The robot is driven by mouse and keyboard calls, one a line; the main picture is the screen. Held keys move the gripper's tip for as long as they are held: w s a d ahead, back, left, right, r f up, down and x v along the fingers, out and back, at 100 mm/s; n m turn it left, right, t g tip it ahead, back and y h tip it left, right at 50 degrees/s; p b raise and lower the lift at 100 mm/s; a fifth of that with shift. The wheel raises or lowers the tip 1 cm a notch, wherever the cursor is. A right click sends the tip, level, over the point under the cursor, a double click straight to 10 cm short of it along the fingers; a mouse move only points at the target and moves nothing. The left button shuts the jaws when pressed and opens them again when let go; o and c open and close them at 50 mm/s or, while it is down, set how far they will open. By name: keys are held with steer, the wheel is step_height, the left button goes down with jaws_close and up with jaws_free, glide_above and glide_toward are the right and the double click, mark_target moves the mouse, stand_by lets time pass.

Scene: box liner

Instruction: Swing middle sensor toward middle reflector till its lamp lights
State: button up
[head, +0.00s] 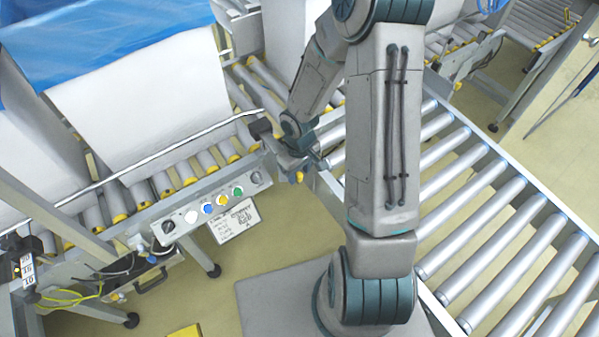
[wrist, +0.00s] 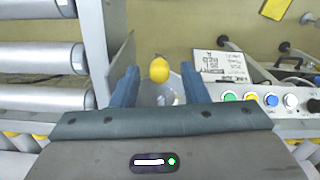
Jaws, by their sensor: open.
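My gripper (head: 297,165) is at the right end of the conveyor's side rail in the head view, partly hidden by my arm. In the wrist view its two blue fingers (wrist: 159,84) are apart. A yellow rounded part (wrist: 159,69) shows between and just beyond the fingertips; a small yellow part also shows by the gripper in the head view (head: 300,177). A pale, shiny piece (wrist: 166,97) lies between the fingers. I cannot tell whether either belongs to the middle sensor. The middle reflector and a sensor lamp cannot be made out.
A panel with coloured buttons (head: 207,209) runs along the rail, with a handwritten sign (head: 233,221) below it. A roller conveyor (head: 500,220) lies to the right. White boxes (head: 150,100) with blue liner (head: 110,35) stand at left. Cables (head: 65,298) hang at lower left.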

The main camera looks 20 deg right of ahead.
steer(key=shift+f, duration=0.1)
jaws_close()
steer(key=a+m+b, duration=0.3)
steer(key=shift+a+m, duration=0.3)
steer(key=shift+a, duration=0.05)
jaws_free()
